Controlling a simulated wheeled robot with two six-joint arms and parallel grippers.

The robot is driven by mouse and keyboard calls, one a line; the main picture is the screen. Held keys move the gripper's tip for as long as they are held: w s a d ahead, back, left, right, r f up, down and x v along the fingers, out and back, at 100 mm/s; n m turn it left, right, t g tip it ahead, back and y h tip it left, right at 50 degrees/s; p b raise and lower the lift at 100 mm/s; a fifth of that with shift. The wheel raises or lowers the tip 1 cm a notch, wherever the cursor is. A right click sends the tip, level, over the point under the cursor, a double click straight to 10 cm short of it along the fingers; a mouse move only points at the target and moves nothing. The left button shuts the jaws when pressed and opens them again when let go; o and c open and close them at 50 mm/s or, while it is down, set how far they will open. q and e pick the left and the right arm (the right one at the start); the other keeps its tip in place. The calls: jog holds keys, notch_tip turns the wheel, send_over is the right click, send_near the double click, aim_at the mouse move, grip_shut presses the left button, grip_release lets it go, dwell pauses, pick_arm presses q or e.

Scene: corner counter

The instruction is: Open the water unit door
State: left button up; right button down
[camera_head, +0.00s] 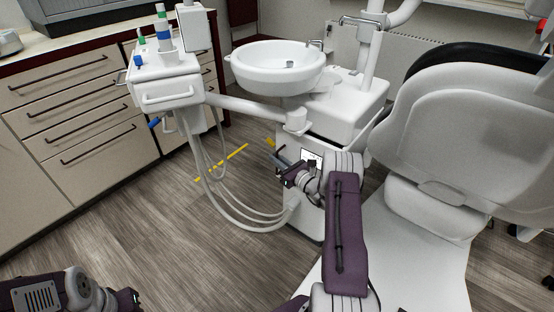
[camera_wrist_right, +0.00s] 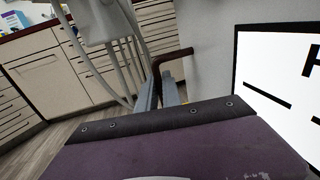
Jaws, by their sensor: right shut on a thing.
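The water unit (camera_head: 309,216) is the white cabinet under the round basin in the head view. Its white front face (camera_wrist_right: 210,58) also shows in the right wrist view. A dark red bent handle (camera_wrist_right: 172,59) sticks out from that face. My right gripper (camera_head: 277,160) is at the left side of the cabinet, low beside the label. In the wrist view its two grey fingers (camera_wrist_right: 160,92) are shut on the handle, one on each side. My right arm hides part of the cabinet, and I cannot tell whether the door is ajar.
A black-framed label (camera_head: 312,158) is on the cabinet. The dental chair (camera_head: 420,240) stands close on the right. Hoses (camera_head: 222,205) hang left of the gripper from the instrument unit (camera_head: 165,92). Drawers (camera_head: 85,120) line the left. The wood floor (camera_head: 150,220) between is clear.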

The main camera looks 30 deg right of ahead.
jog(key=s+a+n+g+y+p, duration=0.2)
jog(key=s+a+n+g+y, duration=0.45)
jog(key=s+a+y, duration=0.45)
jog(key=s+d+n+g+y+p, duration=0.1)
jog(key=s+d+n+g+p, duration=0.1)
jog(key=s, duration=1.2)
jog(key=shift+s+d+n+g+y+p, duration=0.25)
jog(key=shift+n+g+y+p, duration=0.2)
jog(key=shift+n+g, duration=0.7)
jog(key=c, duration=1.5)
grip_release()
jog(key=shift+c, duration=0.2)
